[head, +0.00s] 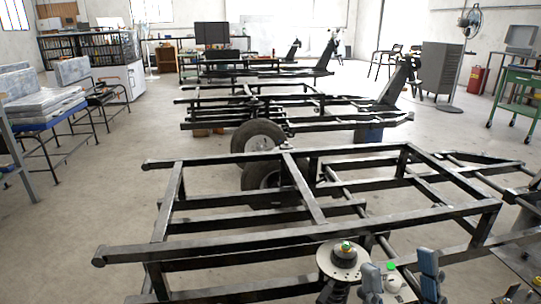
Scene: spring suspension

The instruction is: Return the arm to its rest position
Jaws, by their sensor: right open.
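My right gripper (400,262) shows at the bottom, right of centre. Its two blue-grey fingers stand apart with a clear gap between them. A small white round part with a bright green piece (391,267) shows in that gap; I cannot tell whether it is at the fingers' depth or behind them. Just left of the fingers is a round pale metal plate (333,263) with a brass-and-green nut (346,247) on top. A dark part, possibly the spring, runs down below it and is cut off by the frame edge. My left gripper is not in view.
A dark metal trailer frame (225,243) fills the foreground, its bars close to my right gripper. More frames with wheels (258,137) stand behind. A dark metal surface (517,262) is at the lower right. Open concrete floor (75,220) lies at left.

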